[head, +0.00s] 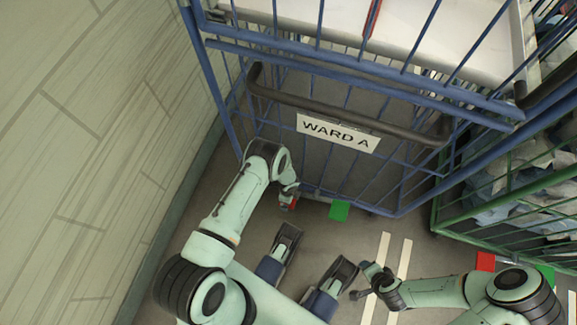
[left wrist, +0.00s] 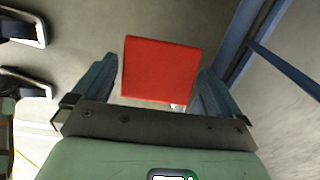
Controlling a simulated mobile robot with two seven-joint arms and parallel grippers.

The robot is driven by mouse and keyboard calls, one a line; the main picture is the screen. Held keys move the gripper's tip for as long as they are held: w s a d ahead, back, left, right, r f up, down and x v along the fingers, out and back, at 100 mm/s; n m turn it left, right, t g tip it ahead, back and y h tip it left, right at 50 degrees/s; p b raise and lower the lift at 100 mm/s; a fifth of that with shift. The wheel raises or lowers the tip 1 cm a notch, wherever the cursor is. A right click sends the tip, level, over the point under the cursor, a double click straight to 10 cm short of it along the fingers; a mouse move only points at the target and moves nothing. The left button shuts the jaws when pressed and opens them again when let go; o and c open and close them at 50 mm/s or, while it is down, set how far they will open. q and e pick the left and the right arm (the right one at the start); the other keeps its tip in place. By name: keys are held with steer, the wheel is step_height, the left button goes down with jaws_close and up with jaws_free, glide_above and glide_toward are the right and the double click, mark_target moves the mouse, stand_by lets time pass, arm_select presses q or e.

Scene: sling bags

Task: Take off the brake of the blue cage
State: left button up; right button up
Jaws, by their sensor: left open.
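The blue cage (head: 362,50) stands in front of me with a "WARD A" sign (head: 338,133) on its near side. A red pedal (head: 293,204) and a green pedal (head: 339,210) sit low at its near edge, the red one to the left. My left gripper (head: 289,197) is down at the red pedal and partly hides it in the head view. In the left wrist view the red pedal (left wrist: 160,70) lies between the two open fingers; contact cannot be told. My right gripper (head: 366,281) is away from the cage, low over the floor; its opening is unclear.
A dark handle bar (head: 345,117) crosses the blue cage above my left arm. A green cage (head: 510,205) with grey bundles stands at right, with its own red pedal (head: 486,262). A tiled wall (head: 90,130) is close on the left. Floor stripes (head: 390,265) lie in front.

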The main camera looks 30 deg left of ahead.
arm_select(q)
steer(key=c, duration=1.3)
steer(key=shift+o, duration=0.2)
steer(key=shift+d+r+y, duration=0.15)
steer(key=shift+r+y, duration=0.35)
steer(key=shift+r, duration=0.1)
steer(key=shift+d+r+y+p, duration=0.1)
steer(key=shift+r+y+p, duration=0.25)
steer(key=shift+r+y, duration=0.3)
steer(key=shift+w+r+g+y, duration=0.1)
steer(key=shift+r+g+y, duration=0.15)
steer(key=shift+g+y, duration=0.2)
steer(key=shift+d+r+g+y+b, duration=0.2)
steer(key=shift+r+y+b, duration=0.15)
steer(key=shift+r+y, duration=0.25)
steer(key=shift+d+r+g+y+b, duration=0.1)
steer(key=shift+d+r+y+b, duration=0.1)
steer(key=shift+r+y+b, duration=0.3)
steer(key=shift+w+d+r, duration=0.1)
steer(key=shift+d+r, duration=0.05)
steer(key=shift+r, duration=0.3)
steer(key=shift+d+r, duration=0.2)
steer(key=shift+r, duration=0.1)
arm_select(e)
steer(key=shift+s+d+f+g, duration=0.1)
steer(key=shift+s+f+g, duration=0.3)
steer(key=shift+s+f, duration=0.4)
arm_select(q)
steer(key=shift+w+d, duration=0.1)
steer(key=shift+d, duration=0.05)
